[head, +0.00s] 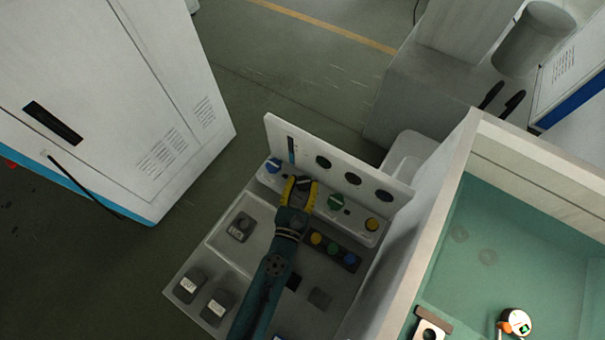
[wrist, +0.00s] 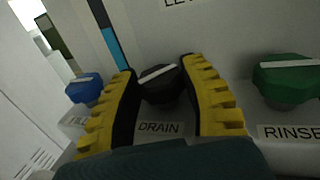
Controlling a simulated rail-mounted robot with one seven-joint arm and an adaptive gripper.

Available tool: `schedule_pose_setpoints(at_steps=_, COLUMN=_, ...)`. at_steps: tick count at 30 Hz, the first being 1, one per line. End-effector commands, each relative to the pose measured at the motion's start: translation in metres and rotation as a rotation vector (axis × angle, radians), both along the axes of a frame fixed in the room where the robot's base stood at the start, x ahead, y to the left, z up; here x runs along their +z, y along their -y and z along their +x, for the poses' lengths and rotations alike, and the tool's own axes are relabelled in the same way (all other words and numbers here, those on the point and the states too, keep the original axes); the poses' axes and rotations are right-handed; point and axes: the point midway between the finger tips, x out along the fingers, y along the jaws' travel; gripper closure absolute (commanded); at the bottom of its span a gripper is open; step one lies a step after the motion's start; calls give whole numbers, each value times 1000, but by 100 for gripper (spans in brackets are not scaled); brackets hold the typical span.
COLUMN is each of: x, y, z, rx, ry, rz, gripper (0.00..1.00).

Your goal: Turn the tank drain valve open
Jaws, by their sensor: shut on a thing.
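The tank drain valve is a black knob (wrist: 161,88) with a white pointer line, above a label reading DRAIN (wrist: 160,128) in the wrist view. Its pointer slants, rising a little to the right. In the head view the knob (head: 304,183) is small and partly hidden by my fingers. My gripper (head: 301,190) reaches over the panel from below, its yellow ribbed fingers on both sides of the knob. In the wrist view my gripper (wrist: 160,72) is shut on the knob.
A blue knob (wrist: 86,88) is left of the valve and a green knob (wrist: 287,82), labelled RINSE, is right of it. An upright back plate (head: 335,165) stands close behind. A water-filled tank (head: 455,200) is at right.

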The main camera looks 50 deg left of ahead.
Motion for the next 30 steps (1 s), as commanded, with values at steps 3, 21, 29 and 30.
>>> schedule_pose_setpoints(at_steps=3, x=-1, y=0, z=1, rx=19, ry=0, rz=-1, gripper=92)
schedule_pose_setpoints(at_steps=21, x=-1, y=0, z=0, rx=30, ry=0, rz=-2, gripper=27)
schedule_pose_setpoints(at_steps=29, x=0, y=0, z=0, rx=30, ry=1, rz=-1, gripper=27)
schedule_pose_setpoints(at_steps=30, x=-1, y=1, z=-1, rx=29, ry=0, rz=-1, gripper=27)
